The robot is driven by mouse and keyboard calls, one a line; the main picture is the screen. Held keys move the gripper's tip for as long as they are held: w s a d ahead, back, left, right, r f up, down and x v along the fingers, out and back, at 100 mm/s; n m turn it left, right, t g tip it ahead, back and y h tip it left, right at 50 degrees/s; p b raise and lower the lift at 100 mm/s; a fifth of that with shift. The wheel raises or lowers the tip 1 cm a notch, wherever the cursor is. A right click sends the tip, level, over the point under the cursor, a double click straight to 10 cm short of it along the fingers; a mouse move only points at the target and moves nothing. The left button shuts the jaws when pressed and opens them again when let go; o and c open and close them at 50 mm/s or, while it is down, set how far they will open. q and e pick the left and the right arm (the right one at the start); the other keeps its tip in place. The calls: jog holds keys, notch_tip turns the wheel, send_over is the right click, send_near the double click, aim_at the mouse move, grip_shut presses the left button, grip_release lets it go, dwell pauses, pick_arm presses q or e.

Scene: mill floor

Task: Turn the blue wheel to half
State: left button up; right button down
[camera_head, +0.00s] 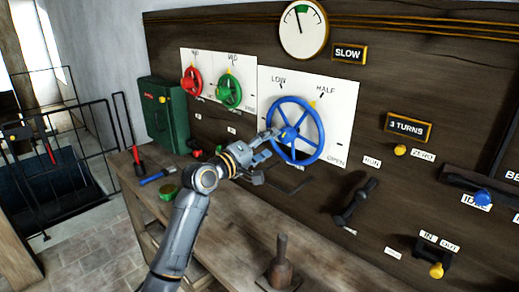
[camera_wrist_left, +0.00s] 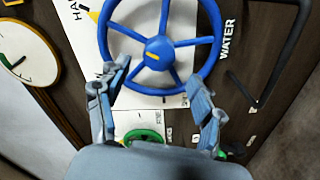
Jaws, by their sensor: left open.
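The blue wheel (camera_head: 291,132) is on a white plate (camera_head: 345,115) marked LOW, HALF and OPEN. A yellow pointer (camera_head: 313,103) shows at its upper right rim, close to the HALF mark (camera_head: 326,91). In the left wrist view the blue wheel (camera_wrist_left: 160,50) is ahead, with a yellow mark on its hub. My left gripper (camera_head: 264,157) is at the wheel's lower left. Its fingers (camera_wrist_left: 158,78) are spread across the near part of the rim, with nothing clamped between them. Whether a finger touches the rim, I cannot tell. My right gripper is out of view.
A red wheel (camera_head: 191,80) and a green wheel (camera_head: 230,91) are left of the blue one. A round gauge (camera_head: 303,28) hangs above. A dark lever (camera_head: 355,203) is at the lower right. The bench (camera_head: 225,226) below holds tools and an upright wooden-handled piece (camera_head: 281,266).

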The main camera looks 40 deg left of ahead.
pick_arm(q)
jog(key=s, duration=0.3)
jog(key=shift+s+a, duration=0.1)
jog(key=shift+s, duration=0.2)
jog(key=shift+f, duration=0.1)
